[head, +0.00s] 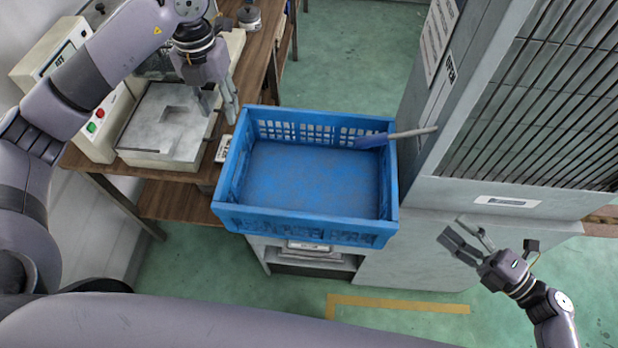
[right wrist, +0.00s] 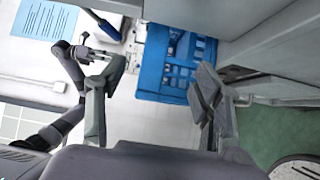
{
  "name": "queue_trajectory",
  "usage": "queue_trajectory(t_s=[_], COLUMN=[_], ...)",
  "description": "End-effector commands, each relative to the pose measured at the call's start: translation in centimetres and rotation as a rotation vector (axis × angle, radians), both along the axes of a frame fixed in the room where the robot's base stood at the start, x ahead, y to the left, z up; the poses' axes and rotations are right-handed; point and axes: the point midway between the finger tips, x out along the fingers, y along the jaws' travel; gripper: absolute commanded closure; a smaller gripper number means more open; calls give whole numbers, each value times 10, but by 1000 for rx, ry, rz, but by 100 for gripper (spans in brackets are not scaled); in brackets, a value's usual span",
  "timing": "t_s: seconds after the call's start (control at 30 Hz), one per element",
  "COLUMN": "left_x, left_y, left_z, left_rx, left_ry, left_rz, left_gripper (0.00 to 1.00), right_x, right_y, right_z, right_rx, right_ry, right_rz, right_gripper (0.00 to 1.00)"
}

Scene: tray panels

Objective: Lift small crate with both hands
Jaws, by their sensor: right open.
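The blue crate (head: 305,222) sits level on a low stand in the middle of the head view, its floor mostly bare. It also shows in the right wrist view (right wrist: 150,80), beyond my right fingers. My left gripper (head: 218,108) points down beside the crate's far left corner, apart from its rim, with its fingers spread and nothing between them. My right gripper (head: 455,238) is open and empty, to the right of the crate and clear of it. It points toward the crate's side; its fingers also show in the right wrist view (right wrist: 152,88).
A grey cabinet (head: 420,205) stands close on the right. A wooden bench (head: 190,177) with a machine (head: 165,125) stands on the left. Green floor (head: 350,50) is open behind the crate.

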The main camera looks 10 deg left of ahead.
Motion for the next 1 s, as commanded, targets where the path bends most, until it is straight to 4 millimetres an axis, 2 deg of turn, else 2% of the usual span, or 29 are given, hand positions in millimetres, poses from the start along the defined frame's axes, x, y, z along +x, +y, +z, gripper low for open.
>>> queue_trajectory(t_s=[0.17,0.8,1.0], left_x=[-1,-2,-1], left_y=[0,0,0], left_z=[-16,-139,-164], left_rx=[1,0,0], left_ry=[5,6,3], left_rz=[1,2,2], left_gripper=[63,63,63], right_x=[9,83,98], right_y=[12,111,132], right_z=[0,0,-1], right_rx=[4,5,5], right_ry=[-2,0,3], right_rz=[0,-2,-3], right_gripper=[40,40,40])
